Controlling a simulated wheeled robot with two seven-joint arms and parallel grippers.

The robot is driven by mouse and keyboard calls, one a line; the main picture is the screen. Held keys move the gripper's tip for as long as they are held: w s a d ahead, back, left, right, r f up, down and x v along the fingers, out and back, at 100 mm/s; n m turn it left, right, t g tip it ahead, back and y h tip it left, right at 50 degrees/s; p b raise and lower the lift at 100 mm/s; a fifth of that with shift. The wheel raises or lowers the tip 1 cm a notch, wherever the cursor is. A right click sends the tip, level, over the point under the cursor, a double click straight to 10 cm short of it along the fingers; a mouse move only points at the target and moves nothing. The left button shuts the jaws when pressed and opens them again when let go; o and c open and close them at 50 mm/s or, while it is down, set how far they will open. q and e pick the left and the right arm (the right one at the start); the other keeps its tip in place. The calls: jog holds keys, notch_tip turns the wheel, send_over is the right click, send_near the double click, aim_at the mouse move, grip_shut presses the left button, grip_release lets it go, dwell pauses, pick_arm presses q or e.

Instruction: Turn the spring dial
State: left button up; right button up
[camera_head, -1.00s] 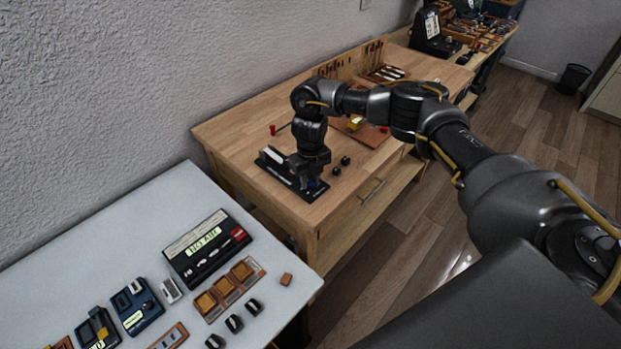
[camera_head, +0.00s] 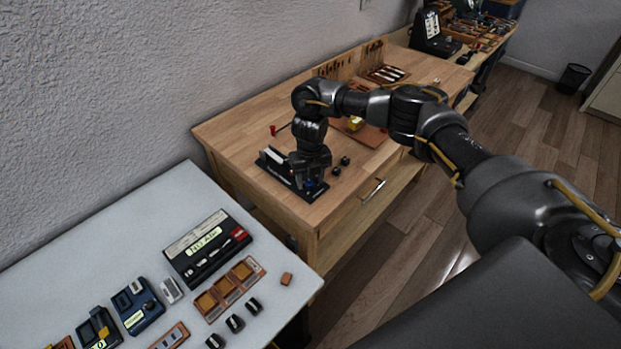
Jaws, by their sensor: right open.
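A black device (camera_head: 274,166) with a white block on it lies on the wooden workbench. A small blue knob (camera_head: 310,184) shows at its right end, and I take it to be the spring dial. My right gripper (camera_head: 309,178) points down over that end of the device, at the knob. Its fingers are small, dark and partly hidden, and they are open. I cannot tell whether they touch the knob. My left gripper is out of view.
Two black knobs (camera_head: 340,165) lie on the bench just right of the device. A red-handled tool (camera_head: 273,130) lies behind it. A white table (camera_head: 100,235) at the lower left holds a black display unit (camera_head: 205,247) and several small parts.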

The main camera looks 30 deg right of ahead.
aim_at(310, 182)
notch_tip(310, 182, up, 11)
dwell(0.5)
jog(key=shift+f, duration=0.1)
dwell(0.4)
